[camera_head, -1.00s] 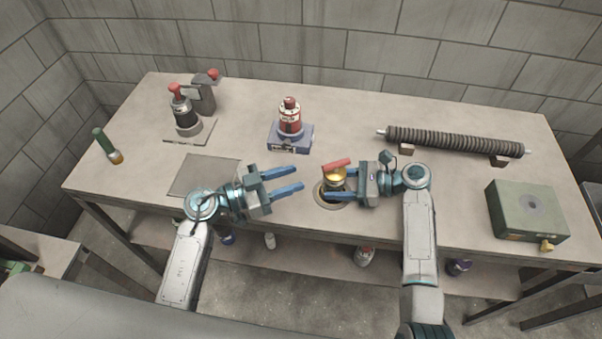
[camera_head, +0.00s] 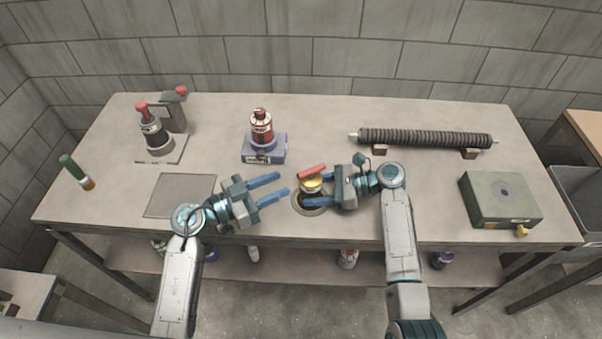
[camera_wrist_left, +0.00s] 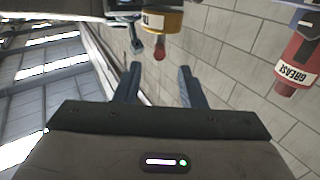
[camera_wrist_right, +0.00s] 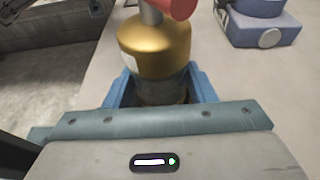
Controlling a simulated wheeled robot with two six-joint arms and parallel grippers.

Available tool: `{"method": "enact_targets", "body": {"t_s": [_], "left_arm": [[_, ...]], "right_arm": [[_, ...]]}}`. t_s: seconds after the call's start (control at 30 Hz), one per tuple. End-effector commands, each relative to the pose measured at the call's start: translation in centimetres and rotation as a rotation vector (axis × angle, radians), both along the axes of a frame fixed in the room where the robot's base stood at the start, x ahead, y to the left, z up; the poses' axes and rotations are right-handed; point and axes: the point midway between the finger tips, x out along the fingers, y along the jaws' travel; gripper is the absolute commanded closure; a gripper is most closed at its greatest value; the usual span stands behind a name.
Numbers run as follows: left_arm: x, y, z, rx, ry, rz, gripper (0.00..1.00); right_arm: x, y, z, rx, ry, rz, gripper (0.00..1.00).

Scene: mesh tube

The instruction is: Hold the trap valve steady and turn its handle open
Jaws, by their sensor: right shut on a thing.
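The trap valve is a brass body (camera_head: 312,185) with a red handle (camera_head: 311,171), standing upright over a round ringed hole (camera_head: 311,204) near the table's front edge. My right gripper (camera_head: 311,190) is shut on the brass body from the right. In the right wrist view the brass body (camera_wrist_right: 157,52) sits between the blue fingers, and part of the red handle (camera_wrist_right: 178,8) shows above it. My left gripper (camera_head: 283,185) is open and empty, just left of the valve. In the left wrist view the valve (camera_wrist_left: 162,20) and its red handle end (camera_wrist_left: 159,54) lie ahead of the open fingers.
A red grease bottle (camera_head: 262,128) stands on a blue-grey block (camera_head: 264,149) behind the valve. A ribbed roller (camera_head: 425,138) lies at the back right, and a green box (camera_head: 499,200) is at the right. A dark flat plate (camera_head: 179,196) lies at the left.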

Motion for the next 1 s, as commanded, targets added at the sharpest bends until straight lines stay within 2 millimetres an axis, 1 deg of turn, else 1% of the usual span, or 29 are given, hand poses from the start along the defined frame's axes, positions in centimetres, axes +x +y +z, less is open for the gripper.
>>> {"method": "enact_targets", "body": {"t_s": [0.03, 0.2, 0.4, 0.57, 0.8, 0.83, 0.97, 1.0], "left_arm": [[0.6, -1.0, 0.1, -0.006, 0.000, -0.001, 0.63], [2.2, -3.7, 0.1, -0.005, 0.001, -0.001, 0.63], [3.5, -5.8, 0.1, -0.001, 0.000, -0.001, 0.63], [3.8, -6.5, 0.0, -0.001, 0.001, -0.002, 0.63], [3.9, -6.5, 0.0, 0.000, 0.001, -0.002, 0.63], [3.9, -6.5, 0.0, 0.000, 0.001, -0.001, 0.65], [3.8, -6.5, 0.0, 0.000, 0.001, -0.001, 0.91], [3.8, -6.5, 0.0, 0.000, 0.001, -0.001, 0.99]], "right_arm": [[0.0, 0.0, 0.0, 0.000, 0.000, 0.000, 0.63], [0.0, 0.0, 0.0, 0.000, 0.000, 0.000, 0.63], [0.0, 0.0, 0.0, 0.000, 0.000, 0.000, 0.63], [0.0, 0.0, 0.0, 0.000, 0.000, 0.000, 0.63], [0.0, 0.0, 0.0, 0.000, 0.000, 0.000, 0.63], [0.0, 0.0, 0.0, 0.000, 0.000, 0.000, 0.63], [0.0, 0.0, 0.0, 0.000, 0.000, 0.000, 0.63], [0.0, 0.0, 0.0, 0.000, 0.000, 0.000, 0.63]]}}
